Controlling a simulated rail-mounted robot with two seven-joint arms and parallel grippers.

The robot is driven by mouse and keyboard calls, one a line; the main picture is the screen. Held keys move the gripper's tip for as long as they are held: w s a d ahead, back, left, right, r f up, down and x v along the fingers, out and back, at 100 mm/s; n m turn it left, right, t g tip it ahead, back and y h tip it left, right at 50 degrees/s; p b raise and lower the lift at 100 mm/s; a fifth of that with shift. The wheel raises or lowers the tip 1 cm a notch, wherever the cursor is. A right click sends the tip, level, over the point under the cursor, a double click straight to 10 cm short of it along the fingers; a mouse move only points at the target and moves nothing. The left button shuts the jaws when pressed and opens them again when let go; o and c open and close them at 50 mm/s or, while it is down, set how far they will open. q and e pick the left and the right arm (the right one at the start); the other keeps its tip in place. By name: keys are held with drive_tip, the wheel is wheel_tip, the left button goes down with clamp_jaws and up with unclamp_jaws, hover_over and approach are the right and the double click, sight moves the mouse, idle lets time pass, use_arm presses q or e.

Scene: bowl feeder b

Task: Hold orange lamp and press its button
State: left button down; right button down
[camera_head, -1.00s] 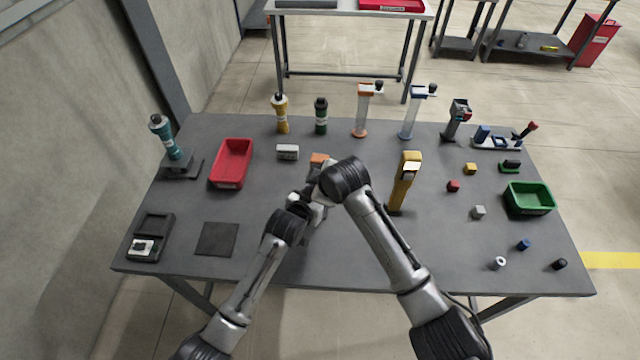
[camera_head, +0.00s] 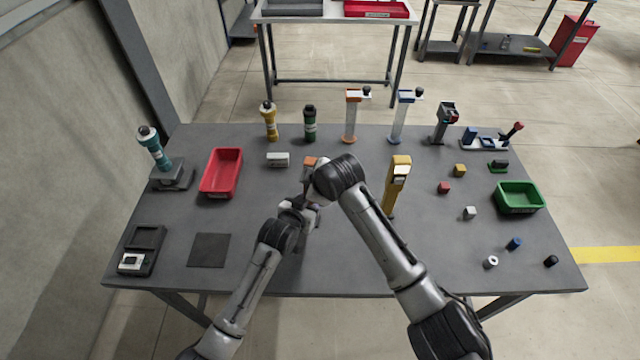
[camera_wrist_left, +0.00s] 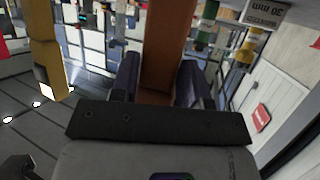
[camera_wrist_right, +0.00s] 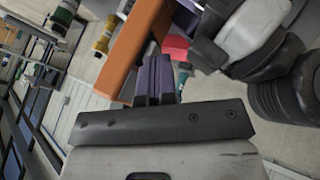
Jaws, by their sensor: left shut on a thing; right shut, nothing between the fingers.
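The orange lamp (camera_head: 311,161) is mostly hidden behind my arms in the head view. In the left wrist view its orange body (camera_wrist_left: 166,45) stands between the fingers of my left gripper (camera_wrist_left: 155,82), which is shut on it. In the right wrist view the lamp (camera_wrist_right: 132,48) runs slantwise just beyond the fingertips of my right gripper (camera_wrist_right: 155,72). The right gripper is shut with nothing between its fingers. Its tips are very close to the lamp; I cannot tell whether they touch it. The lamp's button is not visible.
A yellow lamp-like device (camera_head: 397,183) stands right of my arms. A red bin (camera_head: 221,173) and a white box (camera_head: 278,159) are to the left. A green bin (camera_head: 519,197) and several small blocks lie at right. A dark square mat (camera_head: 209,250) lies at front left.

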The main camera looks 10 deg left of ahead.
use_arm(q)
drive_tip(key=shift+a, duration=0.1)
use_arm(e)
drive_tip(key=v, duration=0.8)
drive_tip(key=shift+r, duration=0.25)
use_arm(q)
drive_tip(key=c, duration=0.5)
unclamp_jaws()
drive_tip(key=shift+s+f+p+v, duration=0.2)
drive_tip(key=shift+f+p+v, duration=0.45)
drive_tip(key=shift+v, duration=2.6)
drive_tip(key=shift+s+f+p+v, duration=0.2)
drive_tip(key=shift+p+v, duration=0.8)
drive_tip(key=shift+v, duration=2.2)
drive_tip(key=shift+s+f+p+v, duration=0.15)
drive_tip(key=shift+f+p+v, duration=0.55)
drive_tip(key=shift+v, duration=2.55)
use_arm(e)
drive_tip(key=shift+r, duration=2.4)
use_arm(q)
drive_tip(key=shift+a+r, duration=0.1)
drive_tip(key=shift+r, duration=0.05)
